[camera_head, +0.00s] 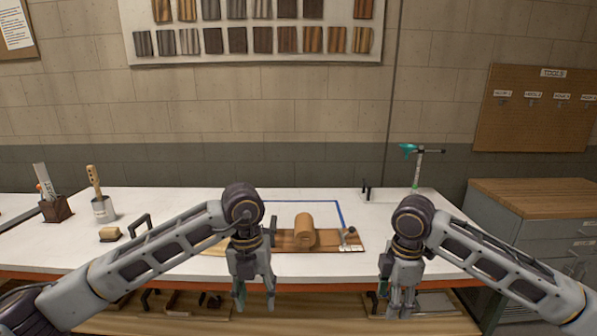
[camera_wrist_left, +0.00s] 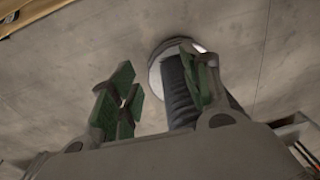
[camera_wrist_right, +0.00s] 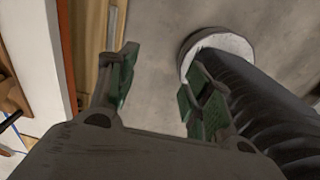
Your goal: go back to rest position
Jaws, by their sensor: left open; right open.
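My left gripper (camera_head: 254,290) hangs pointing down in front of the table's front edge, left of the picture's middle. It is open and empty; its green-padded fingers show apart in the left wrist view (camera_wrist_left: 160,95). My right gripper (camera_head: 400,300) also hangs pointing down in front of the table's edge, further right. It is open and empty, with its green fingers apart in the right wrist view (camera_wrist_right: 160,90). Both grippers are apart from each other and touch nothing that I can see.
The white table (camera_head: 160,200) carries a wooden board (camera_head: 285,240) with a brown roll (camera_head: 304,229), a cup with a brush (camera_head: 103,208), a small brown block (camera_head: 110,234) and a stand with a teal top (camera_head: 415,165). A lower shelf (camera_head: 330,310) lies behind the grippers. A drawer cabinet (camera_head: 540,220) stands right.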

